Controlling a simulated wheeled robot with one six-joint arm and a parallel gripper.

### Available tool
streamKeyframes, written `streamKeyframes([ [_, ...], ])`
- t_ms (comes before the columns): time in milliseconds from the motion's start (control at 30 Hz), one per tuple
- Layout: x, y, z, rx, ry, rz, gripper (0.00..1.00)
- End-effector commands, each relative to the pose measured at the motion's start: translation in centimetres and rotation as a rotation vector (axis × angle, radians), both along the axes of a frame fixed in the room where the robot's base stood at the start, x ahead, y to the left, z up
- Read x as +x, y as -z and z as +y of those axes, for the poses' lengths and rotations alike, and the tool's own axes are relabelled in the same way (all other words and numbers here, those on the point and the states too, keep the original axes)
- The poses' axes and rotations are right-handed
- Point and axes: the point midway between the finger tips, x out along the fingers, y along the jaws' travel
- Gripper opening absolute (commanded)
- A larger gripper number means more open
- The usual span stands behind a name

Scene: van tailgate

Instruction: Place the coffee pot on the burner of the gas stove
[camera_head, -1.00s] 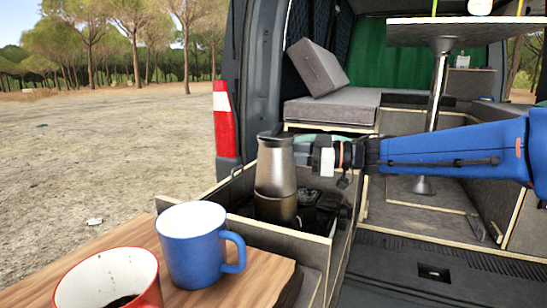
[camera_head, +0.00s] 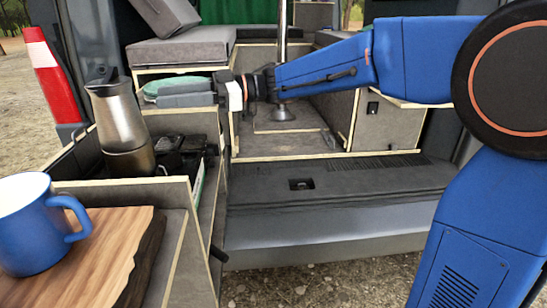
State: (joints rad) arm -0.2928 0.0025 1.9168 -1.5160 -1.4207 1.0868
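The coffee pot (camera_head: 120,120) is a silver metal pot with a dark lid knob. It stands roughly upright in the open wooden drawer at the left, its lower end partly hidden by the drawer's front wall. Black stove parts (camera_head: 182,150) show in the drawer just right of the pot. The burner itself, and whether the pot rests on it, I cannot make out. My gripper (camera_head: 222,93) is to the right of the pot, at about the height of its upper body, and appears apart from it. Its fingers are too unclear to tell whether they are open or shut.
A blue mug (camera_head: 35,225) stands on a wooden board (camera_head: 110,250) at the front left. A green item (camera_head: 175,86) lies behind the gripper, below grey cushions (camera_head: 175,48). The van floor (camera_head: 320,190) right of the drawer is clear.

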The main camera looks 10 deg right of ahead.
Motion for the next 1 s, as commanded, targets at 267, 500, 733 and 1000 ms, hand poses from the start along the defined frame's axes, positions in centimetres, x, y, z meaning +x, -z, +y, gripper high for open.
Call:
streamKeyframes([
  [267,1.1,-0.9,-0.7,0.021,0.099,-0.029,0.37],
  [500,6.2,-3.7,-6.4,0.071,0.539,-0.114,0.37],
  [733,9.2,-3.2,-17.4,0.019,1.033,-0.107,0.37],
  [1000,5.7,3.6,-31.5,-0.189,1.501,0.074,0.37],
])
